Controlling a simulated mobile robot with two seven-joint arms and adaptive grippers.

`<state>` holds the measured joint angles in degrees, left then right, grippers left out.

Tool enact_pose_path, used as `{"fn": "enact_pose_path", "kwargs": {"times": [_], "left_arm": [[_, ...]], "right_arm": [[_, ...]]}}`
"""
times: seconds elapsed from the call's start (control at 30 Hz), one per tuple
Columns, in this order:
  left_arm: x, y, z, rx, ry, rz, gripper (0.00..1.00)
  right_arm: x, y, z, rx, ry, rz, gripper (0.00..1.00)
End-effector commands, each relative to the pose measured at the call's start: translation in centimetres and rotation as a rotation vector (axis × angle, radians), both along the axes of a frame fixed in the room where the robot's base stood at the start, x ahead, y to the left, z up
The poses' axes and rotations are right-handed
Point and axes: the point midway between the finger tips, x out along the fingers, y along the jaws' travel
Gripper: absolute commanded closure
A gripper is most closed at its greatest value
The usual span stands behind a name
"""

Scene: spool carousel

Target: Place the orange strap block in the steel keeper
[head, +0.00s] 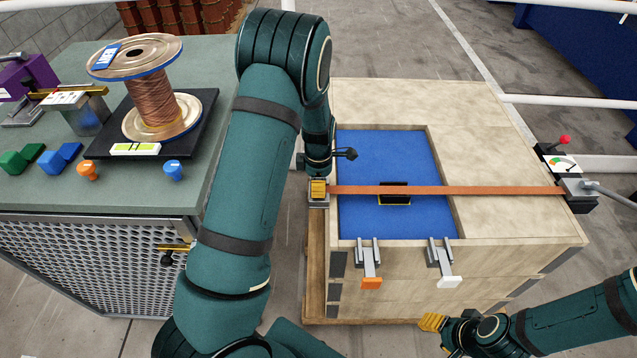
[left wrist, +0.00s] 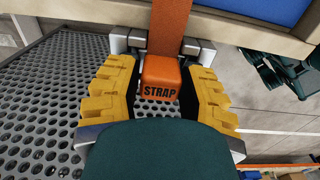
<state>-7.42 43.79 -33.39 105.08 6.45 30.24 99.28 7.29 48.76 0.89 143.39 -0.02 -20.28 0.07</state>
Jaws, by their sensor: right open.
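The orange strap block (left wrist: 160,82), marked STRAP, ends an orange strap (head: 450,190) that runs straight across the wooden crate. My left gripper (head: 318,187) is at the crate's left side. In the left wrist view its yellow fingers flank the block, dark inner pads against its sides. The steel keeper (left wrist: 199,48) shows as grey posts on both sides of the strap, just beyond the block. The block is close to the keeper; whether it is seated is unclear. My right gripper (head: 433,322) is open and apart from the crate at lower right.
The wooden crate (head: 500,150) has a blue-lined recess (head: 385,155) with a dark slotted part (head: 394,193) under the strap. Latches with orange (head: 371,283) and white (head: 449,282) tabs are on its front. A copper spool (head: 152,95) stands on the left bench.

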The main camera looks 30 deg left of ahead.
Motion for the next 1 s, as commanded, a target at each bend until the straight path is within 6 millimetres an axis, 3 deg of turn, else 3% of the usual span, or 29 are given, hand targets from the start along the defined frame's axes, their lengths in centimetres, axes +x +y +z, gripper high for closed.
{"fn": "enact_pose_path", "kwargs": {"times": [0.47,1.0], "left_arm": [[0.0,0.0,0.9,0.001,-0.001,-0.001,0.42],[0.0,-0.1,10.8,0.0,-0.002,-0.002,0.42]], "right_arm": [[0.0,0.0,0.3,0.0,0.001,0.0,0.53],[-0.5,0.1,3.0,0.003,0.013,0.003,0.53]]}}
